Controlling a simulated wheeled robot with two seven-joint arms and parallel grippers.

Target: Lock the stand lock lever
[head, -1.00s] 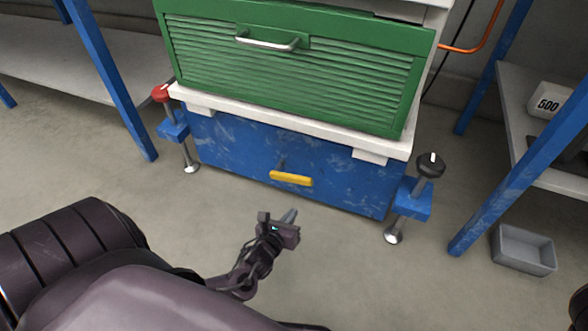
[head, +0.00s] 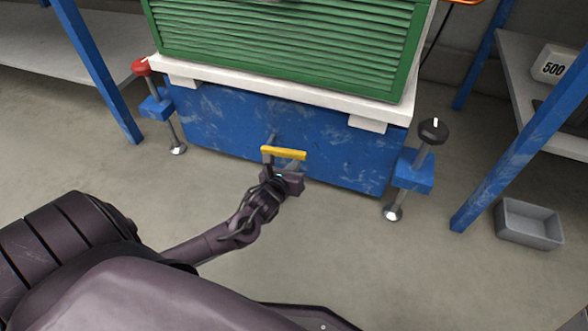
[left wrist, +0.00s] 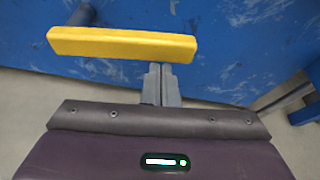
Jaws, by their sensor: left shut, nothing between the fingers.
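The stand lock lever has a yellow handle (head: 284,153) on the front of the blue stand (head: 230,125). In the left wrist view the yellow handle (left wrist: 122,44) lies roughly level across the upper left, with its dark pivot behind its left end. My left gripper (head: 279,168) is just in front of and below the handle. In the left wrist view its fingers (left wrist: 161,80) are together and empty, with the tips close under the handle's right part; I cannot tell whether they touch it. My right gripper is not in view.
A green shuttered cabinet (head: 290,45) sits on the white top of the stand. Levelling feet with a red knob (head: 141,67) and a black knob (head: 433,131) stand at its sides. A grey bin (head: 529,224) lies on the floor at right, by a blue-legged shelf. Floor in front is clear.

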